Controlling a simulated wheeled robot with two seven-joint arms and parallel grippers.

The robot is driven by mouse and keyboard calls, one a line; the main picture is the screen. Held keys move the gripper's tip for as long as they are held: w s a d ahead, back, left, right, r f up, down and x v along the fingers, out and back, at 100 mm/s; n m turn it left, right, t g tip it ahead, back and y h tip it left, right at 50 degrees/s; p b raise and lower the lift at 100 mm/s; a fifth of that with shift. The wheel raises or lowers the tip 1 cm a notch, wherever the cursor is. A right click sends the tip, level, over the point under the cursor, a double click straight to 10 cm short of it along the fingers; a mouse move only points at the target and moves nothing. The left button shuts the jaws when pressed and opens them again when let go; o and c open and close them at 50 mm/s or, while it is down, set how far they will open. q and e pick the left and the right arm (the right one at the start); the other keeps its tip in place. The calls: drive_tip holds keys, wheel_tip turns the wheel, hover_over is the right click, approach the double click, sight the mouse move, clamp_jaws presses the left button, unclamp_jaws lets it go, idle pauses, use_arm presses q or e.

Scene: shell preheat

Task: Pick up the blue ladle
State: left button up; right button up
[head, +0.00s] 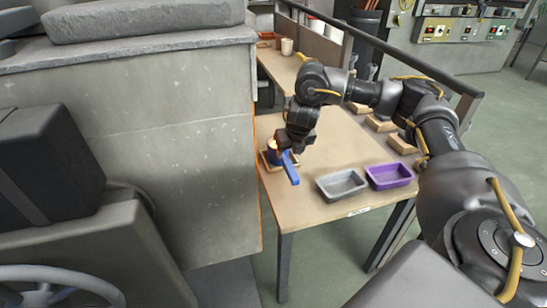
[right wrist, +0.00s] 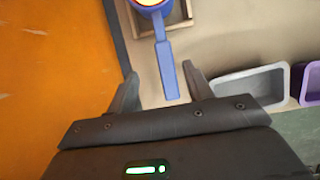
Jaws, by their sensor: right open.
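The blue ladle (head: 290,170) is on the table beside the grey block wall, with its handle pointing toward the front. In the right wrist view the ladle handle (right wrist: 167,68) runs down between the two fingers, and its cup holds something glowing orange. The cup rests at a small wooden tray (right wrist: 179,17). My right gripper (head: 290,145) is over the ladle, partly hiding its cup in the head view. In the right wrist view the right gripper (right wrist: 160,90) is open, with a finger on each side of the handle's end and gaps showing. My left gripper is not in view.
A grey bin (head: 342,195) and a purple bin (head: 389,186) stand on the table (head: 305,206) to the right of the ladle. Several wooden blocks lie farther back. The large grey block (head: 170,130) stands close on the left.

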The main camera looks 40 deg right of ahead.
sight(288, 162)
drive_tip(key=b+x, duration=0.2)
drive_tip(key=x, duration=0.3)
drive_tip(key=shift+s, duration=0.15)
drive_tip(key=shift+d+f, duration=0.1)
drive_tip(key=shift+f, duration=0.2)
drive_tip(key=x, duration=0.4)
drive_tip(key=shift+w+d+f+b, duration=0.15)
drive_tip(key=shift+w+d+b, duration=0.05)
drive_tip(key=shift+d+b, duration=0.1)
drive_tip(key=shift+w+f, duration=0.15)
drive_tip(key=shift+f, duration=0.1)
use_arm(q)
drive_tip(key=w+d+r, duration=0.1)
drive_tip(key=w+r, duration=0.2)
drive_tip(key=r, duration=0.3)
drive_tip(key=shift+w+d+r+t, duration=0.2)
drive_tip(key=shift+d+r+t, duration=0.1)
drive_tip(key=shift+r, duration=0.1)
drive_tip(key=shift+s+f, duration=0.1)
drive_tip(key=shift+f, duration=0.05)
use_arm(e)
clamp_jaws()
